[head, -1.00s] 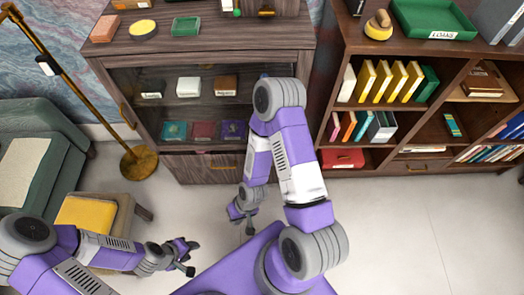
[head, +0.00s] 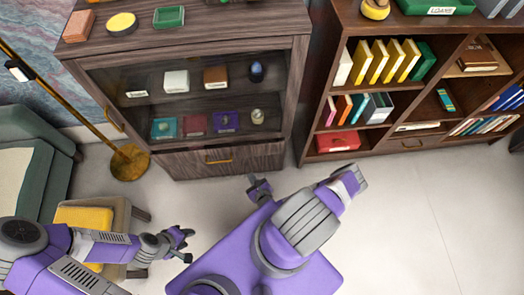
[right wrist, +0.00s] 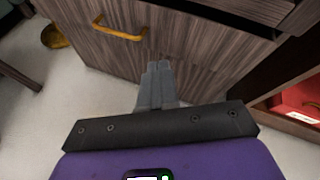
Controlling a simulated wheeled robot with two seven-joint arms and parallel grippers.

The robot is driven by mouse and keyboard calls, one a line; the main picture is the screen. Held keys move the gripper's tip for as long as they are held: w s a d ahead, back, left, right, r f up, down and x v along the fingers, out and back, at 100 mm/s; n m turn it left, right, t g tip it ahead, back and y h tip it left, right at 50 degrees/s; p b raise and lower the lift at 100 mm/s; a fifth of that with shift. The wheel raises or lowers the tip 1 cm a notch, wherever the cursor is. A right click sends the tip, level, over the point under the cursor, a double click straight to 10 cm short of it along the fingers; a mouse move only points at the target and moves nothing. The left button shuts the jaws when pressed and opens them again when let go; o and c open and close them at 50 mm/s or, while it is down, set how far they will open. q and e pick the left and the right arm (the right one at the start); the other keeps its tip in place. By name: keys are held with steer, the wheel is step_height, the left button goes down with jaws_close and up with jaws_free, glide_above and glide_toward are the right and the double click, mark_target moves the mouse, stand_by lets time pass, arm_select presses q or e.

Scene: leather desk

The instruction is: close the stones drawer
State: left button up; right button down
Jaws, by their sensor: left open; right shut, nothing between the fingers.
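The drawer front (head: 235,158) is the dark wood panel with a brass handle (head: 217,161) at the bottom of the cabinet. In the right wrist view the drawer front (right wrist: 190,60) fills the upper middle, with the handle (right wrist: 118,29) left of my fingertips. My right gripper (right wrist: 158,68) is shut and empty, pointing at the drawer front; I cannot tell whether it touches. In the head view my right gripper (head: 258,186) is low before the cabinet. My left gripper (head: 186,245) is open and empty, left of my base.
A glass-fronted cabinet section (head: 195,100) with small stones and boxes is above the drawer. A bookshelf (head: 318,150) stands to the right. A brass floor lamp (head: 128,163) and a stool with a yellow cushion (head: 85,217) are left. Floor at right is clear.

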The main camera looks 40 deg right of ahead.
steer(key=s+d+m+h, duration=0.3)
steer(key=d+m+h, duration=0.1)
steer(key=d+m, duration=0.15)
steer(key=m+b, duration=0.1)
steer(key=b, duration=0.2)
glide_toward(261, 145)
steer(key=shift+h, duration=0.4)
steer(key=x, duration=0.5)
steer(key=shift+w+f, duration=0.3)
steer(key=shift+w, duration=0.05)
steer(key=shift+w+d, duration=0.2)
steer(key=shift+w, duration=0.15)
